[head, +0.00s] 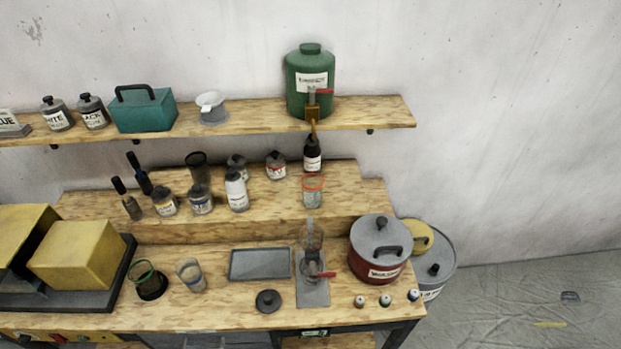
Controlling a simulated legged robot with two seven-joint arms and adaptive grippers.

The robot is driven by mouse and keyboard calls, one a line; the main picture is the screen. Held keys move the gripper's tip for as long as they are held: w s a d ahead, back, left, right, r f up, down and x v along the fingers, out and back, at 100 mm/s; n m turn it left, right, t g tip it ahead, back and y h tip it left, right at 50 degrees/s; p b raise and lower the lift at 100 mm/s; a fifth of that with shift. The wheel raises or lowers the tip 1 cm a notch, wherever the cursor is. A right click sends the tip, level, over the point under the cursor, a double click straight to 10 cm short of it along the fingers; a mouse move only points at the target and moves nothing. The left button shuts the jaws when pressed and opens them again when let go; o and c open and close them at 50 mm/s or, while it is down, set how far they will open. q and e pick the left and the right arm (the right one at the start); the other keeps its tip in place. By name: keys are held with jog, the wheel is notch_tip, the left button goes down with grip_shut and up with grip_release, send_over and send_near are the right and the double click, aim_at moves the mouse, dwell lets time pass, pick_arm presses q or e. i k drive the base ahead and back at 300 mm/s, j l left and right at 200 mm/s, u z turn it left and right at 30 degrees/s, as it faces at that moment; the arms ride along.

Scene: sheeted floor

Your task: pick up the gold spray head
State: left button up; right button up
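Three small pale-topped pieces stand in a row near the front right edge of the workbench (230,316). The left one (360,301) has a brownish, gold-like lower part. The middle one (385,299) looks greenish and the right one (413,295) bluish. The left piece best fits the gold spray head, but they are too small to be sure. Neither of my grippers is in view, and nothing touches these pieces.
A dark red lidded pot (378,262) stands just behind the small pieces. A glass-and-metal stand (312,292) and black lid (268,301) are to their left. A grey tray (260,264) lies farther back. Open floor (500,310) is at right.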

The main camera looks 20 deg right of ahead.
aim_at(359, 301)
jog(key=z, duration=1.25)
